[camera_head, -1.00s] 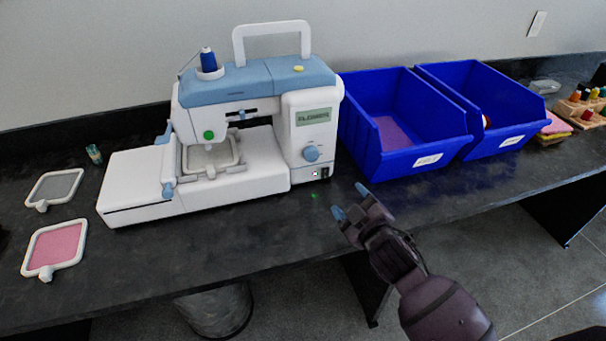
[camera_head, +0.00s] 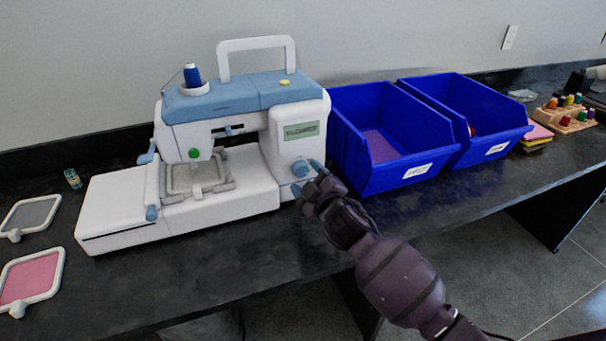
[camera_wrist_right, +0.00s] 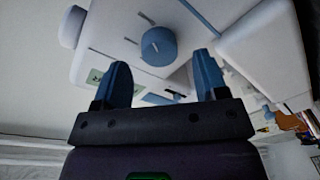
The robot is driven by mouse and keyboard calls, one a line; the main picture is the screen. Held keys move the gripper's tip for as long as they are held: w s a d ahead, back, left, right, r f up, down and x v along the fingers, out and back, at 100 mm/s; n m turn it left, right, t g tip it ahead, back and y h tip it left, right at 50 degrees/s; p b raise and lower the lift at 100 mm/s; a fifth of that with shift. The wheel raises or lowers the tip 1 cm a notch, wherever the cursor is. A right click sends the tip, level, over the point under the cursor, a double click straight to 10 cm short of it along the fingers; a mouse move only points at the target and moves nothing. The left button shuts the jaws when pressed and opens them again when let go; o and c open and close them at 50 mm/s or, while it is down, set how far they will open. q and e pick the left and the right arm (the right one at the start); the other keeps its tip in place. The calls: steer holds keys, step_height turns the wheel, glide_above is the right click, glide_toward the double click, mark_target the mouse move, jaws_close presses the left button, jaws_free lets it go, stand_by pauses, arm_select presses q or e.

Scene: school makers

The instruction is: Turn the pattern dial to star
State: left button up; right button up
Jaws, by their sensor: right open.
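The white and blue embroidery machine (camera_head: 245,185) stands on the dark bench. Its blue pattern dial (camera_head: 300,168) is on the right front face, below a small green display (camera_head: 301,131) whose text looks like "FLOWER", though it is blurred. My right gripper (camera_head: 307,178) is at the dial, its blue fingertips on either side of it in the head view. In the right wrist view, the dial (camera_wrist_right: 158,46) shows ahead of and between the two open, empty fingers (camera_wrist_right: 163,82). I cannot tell whether the fingers touch it. My left gripper is not in view.
Two blue bins (camera_head: 400,180) (camera_head: 505,145) stand close to the right of the machine. Hoops with grey (camera_head: 30,215) and pink (camera_head: 32,281) fabric lie at the left. Thread spools in a wooden rack (camera_head: 568,118) are at the far right. The front bench strip is mostly clear.

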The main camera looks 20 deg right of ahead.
mark_target(301, 169)
steer(key=shift+w+a, duration=0.15)
steer(key=shift+w, duration=1)
steer(key=c, duration=0.9)
